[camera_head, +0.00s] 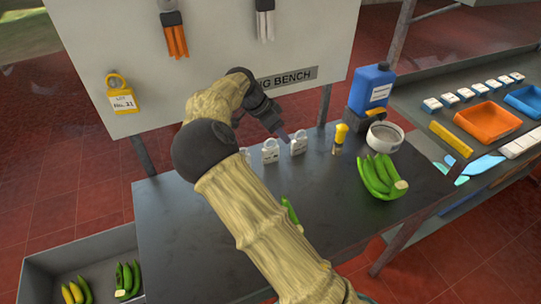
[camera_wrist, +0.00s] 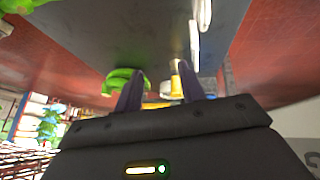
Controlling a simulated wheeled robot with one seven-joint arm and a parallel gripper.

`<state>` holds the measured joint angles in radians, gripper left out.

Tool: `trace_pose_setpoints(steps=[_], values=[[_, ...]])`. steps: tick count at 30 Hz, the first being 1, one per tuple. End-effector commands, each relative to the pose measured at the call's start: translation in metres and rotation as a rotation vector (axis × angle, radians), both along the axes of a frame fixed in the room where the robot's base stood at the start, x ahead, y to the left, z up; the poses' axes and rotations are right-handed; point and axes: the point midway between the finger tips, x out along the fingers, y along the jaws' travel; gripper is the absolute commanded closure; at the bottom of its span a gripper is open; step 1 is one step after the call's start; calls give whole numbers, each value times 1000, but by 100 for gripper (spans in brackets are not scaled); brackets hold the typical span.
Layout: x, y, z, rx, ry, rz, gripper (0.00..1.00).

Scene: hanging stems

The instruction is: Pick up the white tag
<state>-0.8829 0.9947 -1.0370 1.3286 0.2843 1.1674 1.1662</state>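White tags with ring tops stand on the dark bench: one at the right (camera_head: 299,145), one in the middle (camera_head: 270,153), and one at the left (camera_head: 245,155) partly hidden by my arm. My gripper (camera_head: 283,134) is just above and beside the right and middle tags. In the wrist view, my gripper's (camera_wrist: 160,72) two dark fingers are apart with nothing held between them. White tag shapes show beyond and right of the fingers, one nearer (camera_wrist: 194,42) and one farther (camera_wrist: 203,12). I cannot tell whether a finger touches a tag.
A yellow-topped bottle (camera_head: 340,137), white bowl (camera_head: 384,136), blue jug (camera_head: 371,88) and green bananas (camera_head: 381,177) stand right of the tags. The bench front right is clear.

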Motion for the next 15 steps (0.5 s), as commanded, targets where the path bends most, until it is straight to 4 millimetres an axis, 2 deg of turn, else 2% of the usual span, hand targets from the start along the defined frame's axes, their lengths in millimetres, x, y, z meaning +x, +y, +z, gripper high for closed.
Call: trace_pose_setpoints(steps=[1, 3, 6, 10, 15], values=[[6, 31, 0, -50, -44, 5, 60], [8, 66, 4, -104, -106, -3, 60], [5, 109, 8, -157, -181, -5, 60], [1, 137, 10, -187, -231, -7, 60], [0, 139, 10, -188, -236, -11, 60]])
